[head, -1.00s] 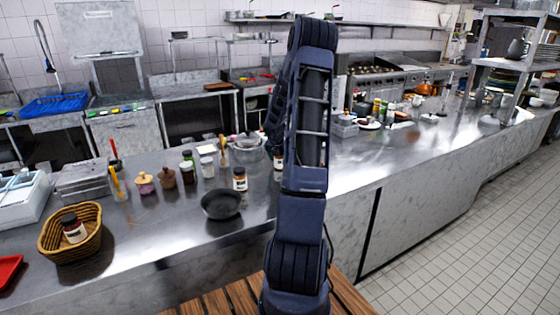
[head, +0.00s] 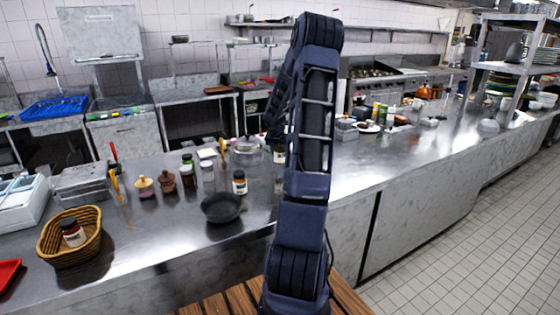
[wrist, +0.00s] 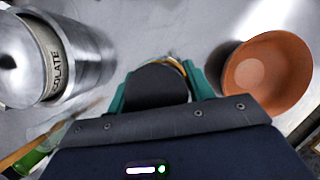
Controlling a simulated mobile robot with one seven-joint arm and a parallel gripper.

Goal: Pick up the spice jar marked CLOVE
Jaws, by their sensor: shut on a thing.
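My gripper (wrist: 157,92) has its teal fingers closed on either side of a dark-lidded jar (wrist: 157,82) in the wrist view. I see this jar from above, so its label is hidden there. In the head view my arm covers most of the gripper, and a small jar with a pale label (head: 279,157) shows just left of the arm. I cannot read CLOVE on any jar. A similar dark-lidded jar (head: 239,183) stands behind the black pan, and another (head: 72,233) sits in the wicker basket.
A metal canister ending in "OLATE" (wrist: 95,60) stands left of the gripper, and an orange-brown bowl (wrist: 292,72) is at right. A black pan (head: 222,208), a wicker basket (head: 88,252) and several jars are on the steel counter.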

